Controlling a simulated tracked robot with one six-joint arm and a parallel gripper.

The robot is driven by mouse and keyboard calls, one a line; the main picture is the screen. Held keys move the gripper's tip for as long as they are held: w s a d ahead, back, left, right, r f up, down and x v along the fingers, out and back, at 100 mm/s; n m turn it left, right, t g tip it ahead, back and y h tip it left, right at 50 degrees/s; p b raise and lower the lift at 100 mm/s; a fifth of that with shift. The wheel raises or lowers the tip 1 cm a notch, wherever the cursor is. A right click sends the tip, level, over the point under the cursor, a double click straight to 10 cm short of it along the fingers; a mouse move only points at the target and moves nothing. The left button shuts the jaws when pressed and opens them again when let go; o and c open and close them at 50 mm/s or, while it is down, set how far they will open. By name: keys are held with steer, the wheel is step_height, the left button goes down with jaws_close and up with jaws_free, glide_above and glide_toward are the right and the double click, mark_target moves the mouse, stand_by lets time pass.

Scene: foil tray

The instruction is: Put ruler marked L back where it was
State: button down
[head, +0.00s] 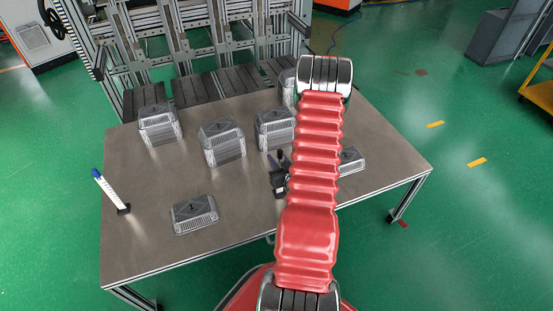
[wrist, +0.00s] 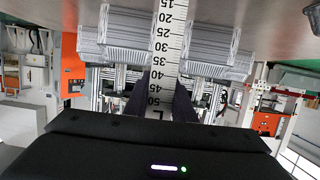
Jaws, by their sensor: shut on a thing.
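The ruler marked L (wrist: 166,55) is white with black numbers and runs up the middle of the wrist view. A partly hidden letter that looks like L shows at its near end, past the 50 mark. My gripper (wrist: 170,88) is shut on that end, with a dark finger on each side. In the head view my gripper (head: 279,180) is a dark shape beside my red arm, over the table's middle; the held ruler is not clear there. Another white ruler-like strip (head: 109,190) with a blue top leans on a black foot at the table's left; its marking is unreadable.
Stacks of foil trays stand on the brown table (head: 260,235): back left (head: 160,128), centre (head: 222,145) and right of centre (head: 274,130). A lower tray (head: 194,214) lies at the front left, another (head: 351,160) right of my arm. The front middle and right are bare.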

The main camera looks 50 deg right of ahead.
steer(key=c, duration=1.5)
jaws_free()
steer(key=shift+f, duration=0.1)
steer(key=v, duration=1.2)
steer(key=shift+r, duration=0.2)
steer(key=shift+f, duration=0.1)
